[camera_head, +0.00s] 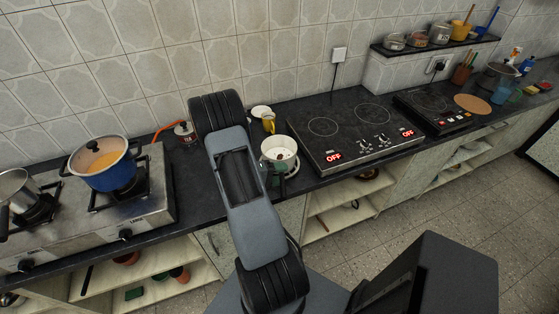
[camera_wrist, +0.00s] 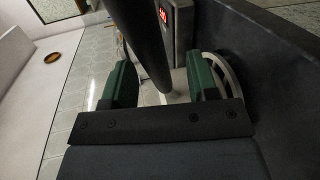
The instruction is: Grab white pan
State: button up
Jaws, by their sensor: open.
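The white pan (camera_head: 279,150) sits on the dark counter, left of the two-ring cooktop, with a small dark patch inside it. My gripper (camera_head: 280,170) is at the near side of the pan, partly hidden behind my arm. In the wrist view my gripper (camera_wrist: 160,88) is open, its two green-padded fingers apart. A dark bar runs between the fingers; it looks like the pan's handle, but I cannot tell for sure, nor whether a finger touches it. A pale curved rim (camera_wrist: 222,72), probably the pan's, shows beside the right finger.
A black cooktop (camera_head: 350,137) showing OFF is right of the pan. A yellow cup (camera_head: 268,122) and a small white dish (camera_head: 260,111) stand behind it. A blue pot (camera_head: 106,166) is on the gas stove (camera_head: 155,195) at left. Open shelves lie below the counter.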

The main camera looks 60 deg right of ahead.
jog(key=shift+s+d+f, duration=0.1)
jog(key=shift+s+d, duration=0.15)
jog(key=shift+d, duration=0.05)
grip_shut()
dwell(0.4)
